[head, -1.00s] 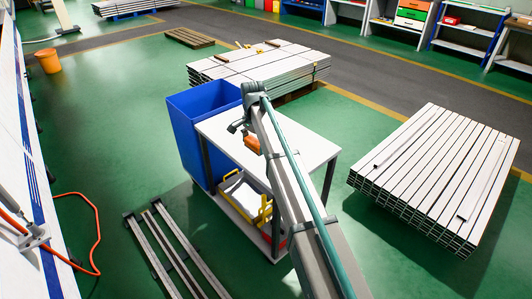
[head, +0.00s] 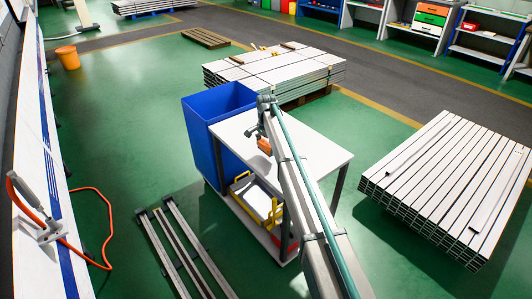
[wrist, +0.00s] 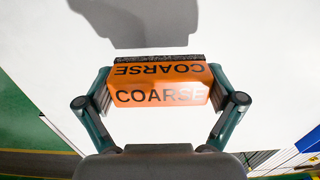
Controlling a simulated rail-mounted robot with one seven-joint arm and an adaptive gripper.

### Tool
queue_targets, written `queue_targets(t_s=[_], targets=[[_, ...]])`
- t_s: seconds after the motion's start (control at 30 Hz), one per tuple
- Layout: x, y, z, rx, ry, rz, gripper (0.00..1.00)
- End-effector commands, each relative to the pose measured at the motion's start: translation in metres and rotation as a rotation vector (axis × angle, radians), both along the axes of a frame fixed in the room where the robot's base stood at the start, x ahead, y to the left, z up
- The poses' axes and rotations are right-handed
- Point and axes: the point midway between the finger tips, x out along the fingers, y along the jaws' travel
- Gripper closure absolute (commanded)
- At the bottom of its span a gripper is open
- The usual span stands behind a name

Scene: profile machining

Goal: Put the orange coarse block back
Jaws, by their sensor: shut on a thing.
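The orange coarse block (wrist: 160,90) is held between the two fingers of my gripper (wrist: 160,98) in the wrist view. It is lettered "COARSE" on two faces and has a dark strip along its far edge. In the head view the orange block (head: 264,146) shows small beside my arm, over the white top of the cart (head: 315,150). The cart's white top (wrist: 45,60) fills most of the wrist view. A grey shadow lies on it, apart from the block, so the block appears to be held above the surface. My arm hides part of the cart top.
A blue bin (head: 205,150) stands against the cart's left side. A yellow-handled tray (head: 256,200) sits on the lower shelf. Metal profiles (head: 185,250) lie on the floor in front. Stacks of profiles stand behind (head: 275,72) and to the right (head: 455,180). The visible cart top is clear.

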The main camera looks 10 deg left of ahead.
Motion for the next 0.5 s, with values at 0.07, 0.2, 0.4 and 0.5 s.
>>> queue_targets(t_s=[0.07, 0.2, 0.4, 0.5], targets=[[0.003, 0.000, -0.009, 0.000, 0.001, 0.000, 0.51], [0.002, 0.000, -0.027, -0.001, 0.001, 0.000, 0.51], [0.002, 0.000, -0.033, 0.001, -0.001, 0.000, 0.51], [0.002, 0.000, -0.033, 0.001, -0.001, 0.000, 0.51]])
